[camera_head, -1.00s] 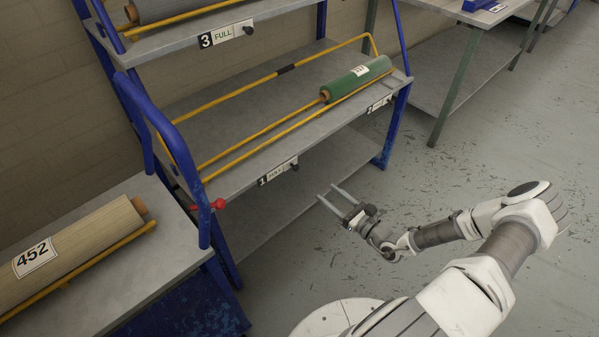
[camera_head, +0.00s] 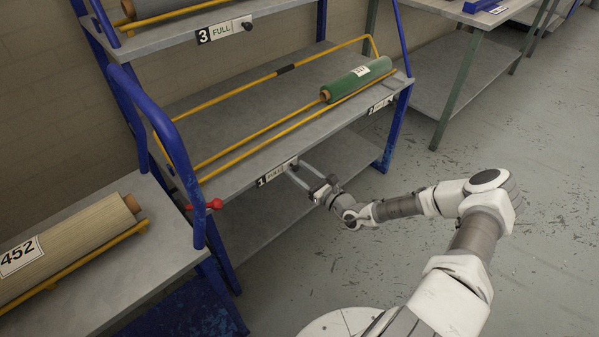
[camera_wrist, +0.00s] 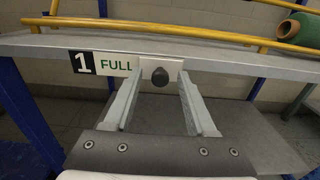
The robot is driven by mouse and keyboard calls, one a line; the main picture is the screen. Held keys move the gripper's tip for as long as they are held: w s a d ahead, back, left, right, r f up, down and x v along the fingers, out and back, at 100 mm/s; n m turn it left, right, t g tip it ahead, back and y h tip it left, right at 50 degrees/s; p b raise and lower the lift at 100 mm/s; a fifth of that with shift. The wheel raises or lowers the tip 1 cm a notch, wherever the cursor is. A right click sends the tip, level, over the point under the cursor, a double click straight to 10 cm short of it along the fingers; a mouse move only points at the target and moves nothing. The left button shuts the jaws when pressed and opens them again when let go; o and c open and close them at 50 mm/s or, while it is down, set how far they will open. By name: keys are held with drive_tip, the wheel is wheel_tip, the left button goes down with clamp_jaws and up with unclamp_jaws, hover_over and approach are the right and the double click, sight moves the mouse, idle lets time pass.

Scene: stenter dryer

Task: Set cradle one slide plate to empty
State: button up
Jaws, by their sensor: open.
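The cradle one slide plate (camera_head: 276,173) is on the front edge of the middle shelf. In the wrist view the plate (camera_wrist: 115,64) reads "1 FULL", with a dark round knob (camera_wrist: 160,76) at its right end. My gripper (camera_head: 290,170) is at the knob end of the plate. In the wrist view my gripper (camera_wrist: 156,80) is open, with one finger on each side of the knob. I cannot tell whether either finger touches the knob or plate.
A green roll (camera_head: 358,80) lies at the right of the yellow cradle rails (camera_head: 250,137). Plate 2 (camera_head: 380,105) is further right, and plate 3 (camera_head: 222,33) is above. A red-knobbed lever (camera_head: 215,204) sits left. A beige roll (camera_head: 70,245) lies on the left table.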

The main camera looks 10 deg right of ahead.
clamp_jaws()
idle(1.3)
